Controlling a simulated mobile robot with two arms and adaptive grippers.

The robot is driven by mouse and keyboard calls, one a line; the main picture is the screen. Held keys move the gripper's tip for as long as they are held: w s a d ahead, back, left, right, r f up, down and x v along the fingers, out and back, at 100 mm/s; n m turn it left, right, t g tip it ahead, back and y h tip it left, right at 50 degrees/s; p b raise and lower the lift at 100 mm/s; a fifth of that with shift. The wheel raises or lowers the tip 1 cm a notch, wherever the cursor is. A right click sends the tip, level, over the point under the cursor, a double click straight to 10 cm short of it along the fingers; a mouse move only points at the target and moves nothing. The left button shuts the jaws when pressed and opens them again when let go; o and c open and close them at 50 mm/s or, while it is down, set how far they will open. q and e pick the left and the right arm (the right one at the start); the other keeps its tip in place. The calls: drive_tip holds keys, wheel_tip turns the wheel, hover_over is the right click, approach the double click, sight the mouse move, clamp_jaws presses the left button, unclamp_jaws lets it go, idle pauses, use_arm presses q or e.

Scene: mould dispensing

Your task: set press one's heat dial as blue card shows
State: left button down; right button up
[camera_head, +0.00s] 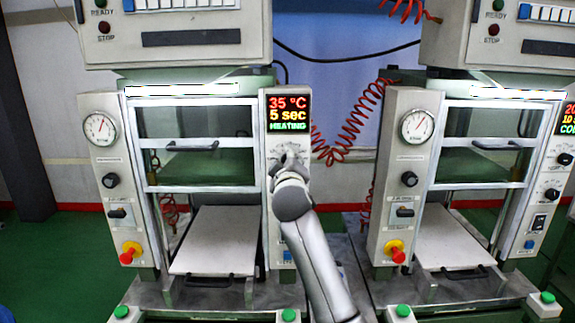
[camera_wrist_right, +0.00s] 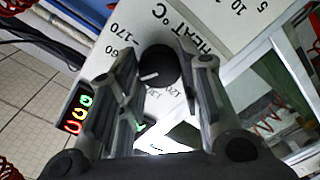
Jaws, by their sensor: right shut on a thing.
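Press one (camera_head: 188,139) is the left press in the head view. Its display (camera_head: 289,114) reads 35 °C, 5 sec, HEATING. My right gripper (camera_head: 290,158) is at the panel just below that display and covers the heat dial there. In the right wrist view the black heat dial (camera_wrist_right: 158,64) sits between the two fingertips of my right gripper (camera_wrist_right: 155,75), which is shut on it. A white pointer mark shows on the dial. The printed words HEAT °C and the number 170 show around it. The blue card is not visible. My left gripper is not in view.
A second similar press (camera_head: 478,165) stands to the right, with its own display (camera_head: 568,118) cut by the edge. A red coiled hose (camera_head: 352,130) hangs between the presses. Press one has a red emergency knob (camera_head: 130,252) and a white lower plate (camera_head: 215,240).

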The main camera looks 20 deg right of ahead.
drive_tip(key=shift+f, duration=0.1)
drive_tip(key=o, duration=1)
drive_tip(key=shift+o, duration=0.2)
drive_tip(key=shift+s, duration=0.1)
drive_tip(key=v, duration=1.1)
drive_tip(key=shift+s, duration=0.4)
drive_tip(key=shift+a, duration=0.15)
